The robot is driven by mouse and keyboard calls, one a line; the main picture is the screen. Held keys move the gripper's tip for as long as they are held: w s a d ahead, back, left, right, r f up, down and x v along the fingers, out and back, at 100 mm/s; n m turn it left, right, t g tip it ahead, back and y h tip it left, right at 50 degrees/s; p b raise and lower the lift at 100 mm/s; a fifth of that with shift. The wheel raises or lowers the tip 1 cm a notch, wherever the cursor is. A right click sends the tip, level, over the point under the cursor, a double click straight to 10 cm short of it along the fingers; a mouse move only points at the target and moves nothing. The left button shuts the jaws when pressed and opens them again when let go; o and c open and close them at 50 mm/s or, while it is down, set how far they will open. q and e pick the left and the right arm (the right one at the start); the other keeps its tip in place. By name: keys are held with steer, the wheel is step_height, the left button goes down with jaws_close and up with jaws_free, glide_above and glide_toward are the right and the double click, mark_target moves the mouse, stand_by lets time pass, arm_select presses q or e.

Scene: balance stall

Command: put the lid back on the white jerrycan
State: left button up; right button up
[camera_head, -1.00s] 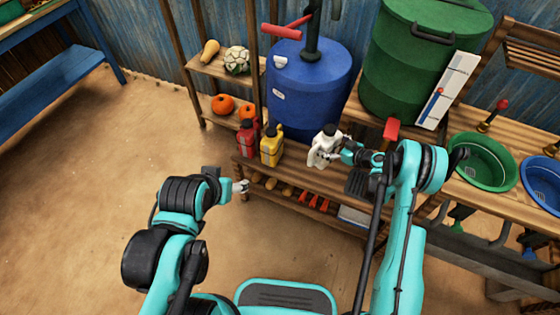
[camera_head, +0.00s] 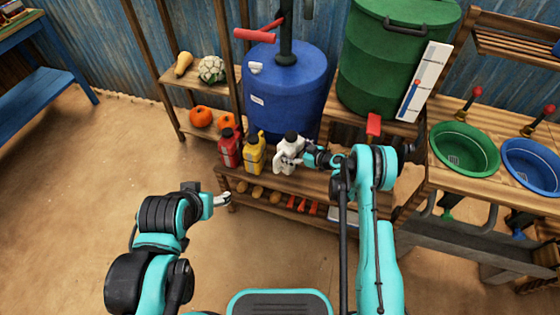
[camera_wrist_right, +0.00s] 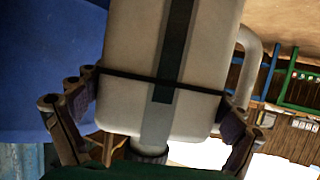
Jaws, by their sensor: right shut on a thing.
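The white jerrycan (camera_head: 285,160) is at the wooden bench, right of the yellow jerrycan (camera_head: 254,154), with a dark top. My right gripper (camera_head: 304,158) is shut on it from the right. In the right wrist view the can's pale body (camera_wrist_right: 120,100) fills the middle, with a finger on each side and a dark band across it. A dark ring shows at its narrow end, low in that view. I cannot tell whether this is the lid, or whether the can touches the bench. No separate lid shows. My left gripper (camera_head: 222,199) is in front of the bench, too small to read.
A red jerrycan (camera_head: 229,149) stands left of the yellow one. A blue barrel (camera_head: 285,90) with a pump is behind. A green barrel (camera_head: 385,65) and green and blue basins (camera_head: 463,152) are to the right. Sandy floor is clear at left.

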steer(key=a+f, duration=0.1)
steer(key=a, duration=0.2)
steer(key=w+a+f+b, duration=0.1)
steer(key=shift+a+f, duration=0.25)
steer(key=shift+f, duration=0.05)
step_height(320, 180, down, 4)
steer(key=shift+b, duration=1.1)
steer(key=o, duration=2)
steer(key=shift+s, duration=0.1)
